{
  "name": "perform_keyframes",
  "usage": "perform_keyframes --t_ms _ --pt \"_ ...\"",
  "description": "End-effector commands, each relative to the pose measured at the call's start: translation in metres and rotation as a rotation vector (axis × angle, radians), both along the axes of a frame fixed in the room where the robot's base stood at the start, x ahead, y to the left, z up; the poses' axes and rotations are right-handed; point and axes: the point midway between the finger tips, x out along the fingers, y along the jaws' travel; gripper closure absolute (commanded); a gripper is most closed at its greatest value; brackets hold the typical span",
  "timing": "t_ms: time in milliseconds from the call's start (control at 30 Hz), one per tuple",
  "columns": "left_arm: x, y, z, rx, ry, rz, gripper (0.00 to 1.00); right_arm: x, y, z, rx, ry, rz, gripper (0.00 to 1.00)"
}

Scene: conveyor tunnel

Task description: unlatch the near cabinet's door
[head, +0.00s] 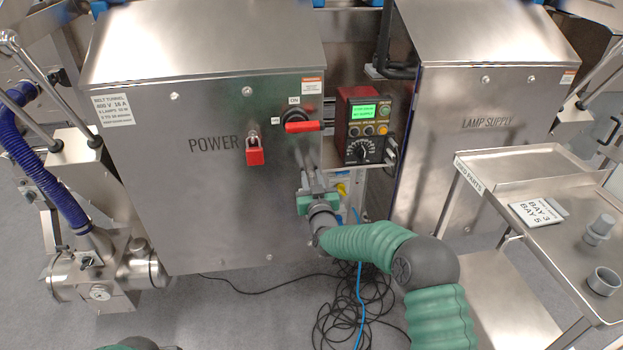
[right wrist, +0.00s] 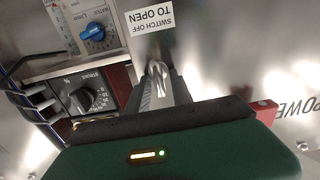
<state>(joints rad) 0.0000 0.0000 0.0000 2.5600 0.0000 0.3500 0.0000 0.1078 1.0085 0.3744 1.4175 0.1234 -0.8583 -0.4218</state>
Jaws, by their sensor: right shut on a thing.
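The near cabinet (head: 190,215) is a steel box marked POWER, with its door closed. A silver latch handle (right wrist: 158,72) shows between the fingers of my right gripper (right wrist: 162,88) in the right wrist view, below a label reading SWITCH OFF TO OPEN. In the head view my right gripper (head: 317,186) is at the door's right edge, shut on the latch and mostly hiding it. A rotary switch with a red handle (head: 302,127) is above it, the handle lying horizontal. A red padlock (head: 255,156) hangs on the door front. My left gripper is out of view.
A control box (head: 362,125) with a green screen and knobs is right of the near cabinet. The LAMP SUPPLY cabinet (head: 450,150) stands further right. A steel cart (head: 520,172) holds cards and grey fittings. Black cables (head: 345,310) lie on the floor below my right arm.

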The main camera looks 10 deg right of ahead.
Motion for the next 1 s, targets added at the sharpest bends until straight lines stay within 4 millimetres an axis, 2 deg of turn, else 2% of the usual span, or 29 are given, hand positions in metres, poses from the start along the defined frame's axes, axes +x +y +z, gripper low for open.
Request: perform_keyframes --t_ms 367,1000 --pt "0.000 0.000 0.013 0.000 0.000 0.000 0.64 0.000 0.005 0.001 -0.218 0.001 0.003 1.00" --pt "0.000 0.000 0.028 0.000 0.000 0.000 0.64 0.000 0.012 -0.004 -0.825 -0.001 0.005 1.00"
